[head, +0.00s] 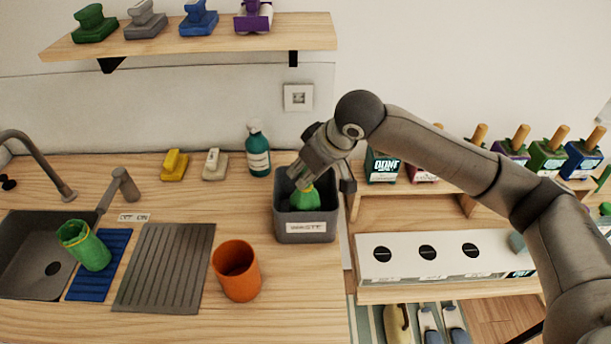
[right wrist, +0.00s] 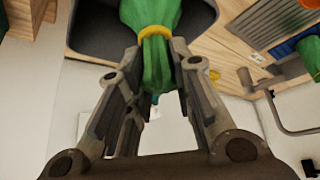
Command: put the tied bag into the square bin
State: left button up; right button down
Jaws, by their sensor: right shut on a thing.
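The tied bag (head: 305,198) is green and shows in the mouth of the square bin (head: 306,238), a dark grey bin labelled WASTE on the counter. In the right wrist view the bag (right wrist: 150,14) has a yellow tie, and the grey bin wall (right wrist: 92,30) lies behind it. My right gripper (head: 306,184) is over the bin, pointing down, shut on the bag's neck by the tie. Its fingers also show in the right wrist view (right wrist: 155,95). The lower part of the bag is hidden by the bin's front wall, so I cannot tell whether it touches the bottom. My left gripper is not in view.
A green-blue bottle (head: 258,150) stands just behind the bin on the left. An orange cup (head: 237,270) stands to the front left, and a green cup (head: 86,246) is by the sink (head: 30,255).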

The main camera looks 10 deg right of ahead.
jog(key=shift+w+d+f, duration=0.1)
jog(key=shift+f, duration=1.15)
jog(key=shift+f+p, duration=0.3)
jog(key=shift+f, duration=0.25)
jog(key=c, duration=1.3)
grip_release()
jog(key=shift+o, duration=0.2)
jog(key=shift+r, duration=0.45)
jog(key=b+v, duration=0.1)
jog(key=v, duration=1.1)
jog(key=shift+b, duration=0.4)
